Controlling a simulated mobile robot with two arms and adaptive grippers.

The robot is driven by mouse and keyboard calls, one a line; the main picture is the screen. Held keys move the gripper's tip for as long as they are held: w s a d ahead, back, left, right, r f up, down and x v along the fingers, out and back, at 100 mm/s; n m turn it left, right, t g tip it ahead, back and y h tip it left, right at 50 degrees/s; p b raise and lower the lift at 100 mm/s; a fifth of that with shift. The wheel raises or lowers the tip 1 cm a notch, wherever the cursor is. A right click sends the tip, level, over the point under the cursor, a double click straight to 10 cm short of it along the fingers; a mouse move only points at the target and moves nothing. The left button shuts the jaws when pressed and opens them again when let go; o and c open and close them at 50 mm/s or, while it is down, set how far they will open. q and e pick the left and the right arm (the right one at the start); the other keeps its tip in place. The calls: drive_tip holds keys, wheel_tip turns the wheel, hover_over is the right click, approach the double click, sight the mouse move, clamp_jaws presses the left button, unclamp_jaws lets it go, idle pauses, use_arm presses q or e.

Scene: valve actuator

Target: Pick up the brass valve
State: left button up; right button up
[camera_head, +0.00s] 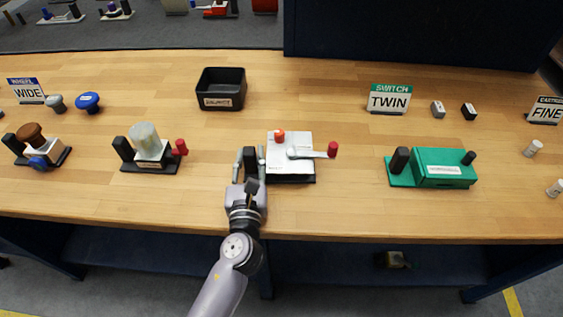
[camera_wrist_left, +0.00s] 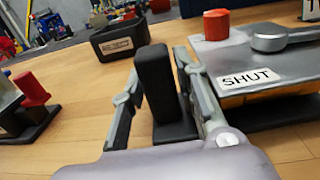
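The valve unit (camera_head: 291,150) stands on the bench in front of me. It has a pale top plate, a lever with a red end, a red knob (camera_wrist_left: 217,24), a label reading SHUT, and a black upright grip (camera_head: 250,162) at its left. In the left wrist view a brass-yellow band shows under its grey top. My left gripper (camera_head: 249,165) is open around the grip (camera_wrist_left: 155,80), one finger on each side; small gaps seem to show between the fingers (camera_wrist_left: 158,88) and the grip. My right gripper is not in view.
A black tray (camera_head: 221,104) stands behind and to the left. A unit with a pale cylinder (camera_head: 147,140) is at the left, a green unit (camera_head: 443,160) at the right. A TWIN sign (camera_head: 389,101) stands behind. Bare wood lies between them.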

use_arm(q)
drive_tip(key=shift+w, duration=0.1)
clamp_jaws()
idle(0.3)
idle(0.4)
drive_tip(key=shift+r, duration=0.1)
